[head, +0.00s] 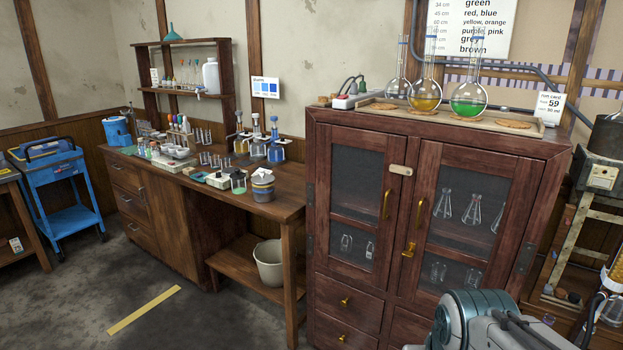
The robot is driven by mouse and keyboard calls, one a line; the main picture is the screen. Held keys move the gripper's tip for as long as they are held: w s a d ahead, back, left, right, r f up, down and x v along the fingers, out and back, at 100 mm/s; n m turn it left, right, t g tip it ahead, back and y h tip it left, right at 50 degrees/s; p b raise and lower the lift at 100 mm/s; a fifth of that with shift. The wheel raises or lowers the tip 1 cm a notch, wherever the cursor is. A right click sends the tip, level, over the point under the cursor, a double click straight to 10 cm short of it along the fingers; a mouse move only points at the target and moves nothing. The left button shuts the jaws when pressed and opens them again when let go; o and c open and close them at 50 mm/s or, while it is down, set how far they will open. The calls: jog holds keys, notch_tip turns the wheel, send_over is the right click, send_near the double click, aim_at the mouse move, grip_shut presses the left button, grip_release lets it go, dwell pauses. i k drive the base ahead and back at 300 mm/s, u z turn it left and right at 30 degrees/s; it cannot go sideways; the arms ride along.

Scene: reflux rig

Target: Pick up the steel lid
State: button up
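I cannot make out a steel lid for certain in the head view. A small grey pot (263,190) with a bluish-grey top stands near the front right end of the wooden bench, but I cannot tell whether that top is a steel lid. Part of my own arm shows at the bottom right edge. My gripper is out of the picture, so its fingers and anything in them are hidden.
A dark red cabinet (340,295) with glass doors stands close on the right, bearing a tray (376,104) with round flasks. The bench (165,238) is crowded with glassware. A blue cart (66,182) stands far left.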

aim_at(262, 178)
jog(key=u, duration=1.15)
jog(key=i, duration=3.25)
jog(key=z, duration=1)
